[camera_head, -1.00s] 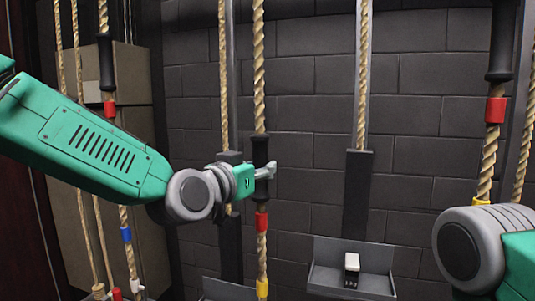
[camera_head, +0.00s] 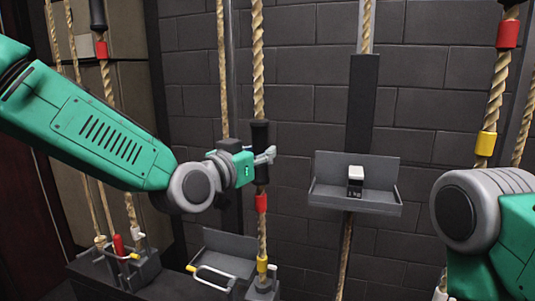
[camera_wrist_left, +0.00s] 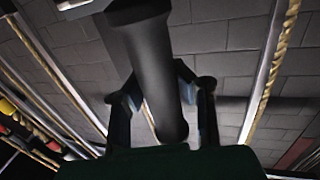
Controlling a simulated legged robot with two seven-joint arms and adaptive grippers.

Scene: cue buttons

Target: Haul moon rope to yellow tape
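My left gripper (camera_head: 258,163) is shut around the black sleeve (camera_head: 260,138) of the middle rope (camera_head: 258,60). In the left wrist view the two fingers of my left gripper (camera_wrist_left: 160,92) stand on either side of the sleeve (camera_wrist_left: 150,60). Below it, this rope carries red tape (camera_head: 262,203) and, lower, yellow tape (camera_head: 262,264) just above a block at the base. No moon mark can be made out. My right arm shows at the right edge; its gripper is out of view.
A grey tray (camera_head: 380,207) with a small 1 kg weight (camera_head: 356,182) hangs on another rope. A right rope has red tape (camera_head: 508,34) and yellow tape (camera_head: 485,143). A left rope has red tape (camera_head: 102,50). Cleats with yellow-ended handles (camera_head: 192,268) stand low at left.

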